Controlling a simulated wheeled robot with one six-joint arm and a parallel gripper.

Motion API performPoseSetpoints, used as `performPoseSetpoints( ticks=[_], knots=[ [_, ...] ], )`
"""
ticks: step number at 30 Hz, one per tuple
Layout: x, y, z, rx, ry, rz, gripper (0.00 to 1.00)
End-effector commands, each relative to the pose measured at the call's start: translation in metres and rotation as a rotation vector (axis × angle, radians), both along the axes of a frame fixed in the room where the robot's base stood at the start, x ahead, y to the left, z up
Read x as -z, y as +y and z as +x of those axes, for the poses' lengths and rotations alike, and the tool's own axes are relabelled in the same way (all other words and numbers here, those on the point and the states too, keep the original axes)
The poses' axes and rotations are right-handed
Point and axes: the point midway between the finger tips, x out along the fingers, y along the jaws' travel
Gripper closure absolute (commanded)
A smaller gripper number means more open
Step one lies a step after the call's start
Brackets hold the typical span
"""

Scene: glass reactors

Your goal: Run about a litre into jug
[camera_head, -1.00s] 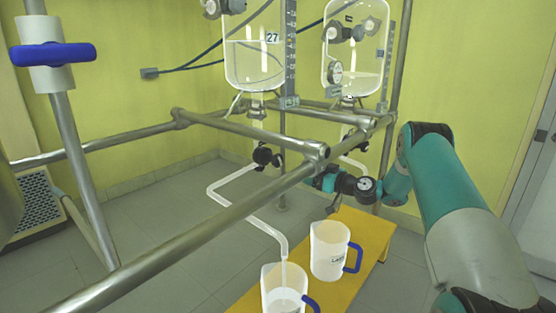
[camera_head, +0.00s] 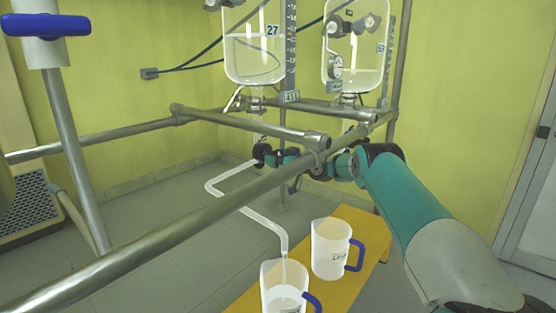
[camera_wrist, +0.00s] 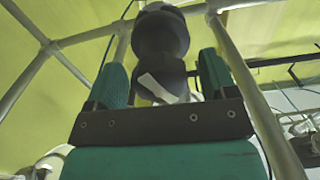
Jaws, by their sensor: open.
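A clear jug (camera_head: 270,292) with a blue handle stands under the end of the bent outlet tube (camera_head: 265,222) and holds some liquid. A thin pale stream seems to run from the tube into it. The tube comes from a black valve (camera_head: 261,151) below the glass reactor labelled 27 (camera_head: 252,58), which is part full. My gripper (camera_head: 276,157) is at this valve. In the wrist view my gripper (camera_wrist: 164,78) is open, its teal fingers on either side of the black valve body (camera_wrist: 160,40) and a white strip. Contact cannot be told.
A second jug (camera_head: 326,248), seemingly empty, stands on the yellow bench (camera_head: 361,226). A second reactor (camera_head: 352,75) hangs to the right. A steel rail (camera_head: 190,240) crosses in front of the tube. A blue-handled valve (camera_head: 45,24) is at upper left.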

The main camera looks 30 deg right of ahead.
Motion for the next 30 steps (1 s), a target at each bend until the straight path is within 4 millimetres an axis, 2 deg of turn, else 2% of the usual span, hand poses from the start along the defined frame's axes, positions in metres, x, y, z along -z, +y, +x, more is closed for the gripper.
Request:
performPoseSetpoints(
  ticks=[5, 11, 20, 30],
  knots=[
    [0.0000, 0.0001, -0.0001, 0.000, 0.000, 0.000, 0.24],
    [0.0000, 0.0000, -0.0002, 0.000, 0.000, -0.001, 0.70],
    [0.0000, 0.0002, -0.0004, -0.001, 0.007, 0.021, 0.71],
    [-0.0002, 0.0006, -0.0003, -0.002, 0.074, 0.203, 0.71]
  ],
)
